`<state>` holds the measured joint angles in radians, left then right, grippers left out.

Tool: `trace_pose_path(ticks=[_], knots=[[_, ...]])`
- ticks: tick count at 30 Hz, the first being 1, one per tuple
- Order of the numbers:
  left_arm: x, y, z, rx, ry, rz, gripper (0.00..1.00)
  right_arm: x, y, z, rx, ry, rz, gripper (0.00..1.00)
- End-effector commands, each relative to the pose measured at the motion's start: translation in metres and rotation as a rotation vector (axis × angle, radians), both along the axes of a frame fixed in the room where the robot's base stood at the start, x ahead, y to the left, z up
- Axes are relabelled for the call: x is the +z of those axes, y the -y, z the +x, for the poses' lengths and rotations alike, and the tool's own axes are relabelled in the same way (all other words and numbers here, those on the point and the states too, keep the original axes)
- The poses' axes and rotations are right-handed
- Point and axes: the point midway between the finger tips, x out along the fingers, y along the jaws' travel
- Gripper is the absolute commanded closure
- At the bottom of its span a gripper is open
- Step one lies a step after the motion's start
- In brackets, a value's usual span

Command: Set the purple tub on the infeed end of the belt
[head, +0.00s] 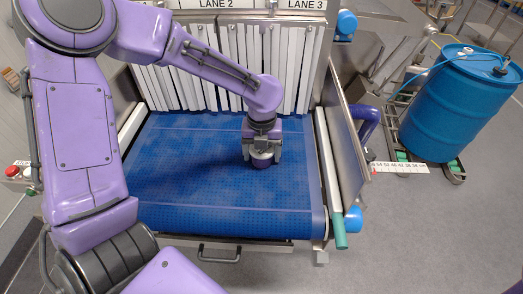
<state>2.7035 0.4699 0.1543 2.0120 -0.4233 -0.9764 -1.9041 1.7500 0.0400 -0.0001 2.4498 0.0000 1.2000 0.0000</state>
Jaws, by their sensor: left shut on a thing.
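My left arm reaches in from the left, and its left gripper (262,151) points down over the blue belt (200,185). It is shut on the small purple tub (263,163), which has a pale top band. The tub is upright between the fingers, right of the belt's middle, in front of the strip curtain. The fingers hide much of the tub. I cannot tell whether its base touches the belt. My right gripper is not in view.
White curtain strips (205,65) hang across the tunnel mouth behind the belt. A metal side guard (343,135) bounds the belt on the right. A blue drum (455,105) stands at the far right. The front and left of the belt are bare.

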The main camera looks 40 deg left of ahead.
Motion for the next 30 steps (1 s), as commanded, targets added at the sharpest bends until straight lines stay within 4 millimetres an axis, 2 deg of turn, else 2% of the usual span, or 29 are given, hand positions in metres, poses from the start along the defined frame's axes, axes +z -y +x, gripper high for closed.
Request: trace_pose_path(ticks=[1, 3, 10, 13, 24, 30], knots=[[-0.001, 0.000, 0.000, 0.000, -0.001, -0.001, 0.20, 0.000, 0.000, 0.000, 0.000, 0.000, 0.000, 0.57], [-0.001, 0.000, 0.000, 0.001, -0.001, -0.001, 0.00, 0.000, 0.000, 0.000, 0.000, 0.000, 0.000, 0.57], [0.000, 0.000, 0.000, 0.000, 0.000, 0.000, 0.00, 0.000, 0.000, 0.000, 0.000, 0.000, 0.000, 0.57], [0.009, 0.000, 0.001, 0.000, 0.004, 0.000, 0.00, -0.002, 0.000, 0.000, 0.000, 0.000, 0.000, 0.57], [0.097, 0.000, 0.000, 0.000, 0.004, 0.000, 0.00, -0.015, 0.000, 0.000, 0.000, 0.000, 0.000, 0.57], [0.119, 0.000, 0.000, 0.000, 0.001, -0.001, 0.00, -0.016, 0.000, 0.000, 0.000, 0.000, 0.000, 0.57]])
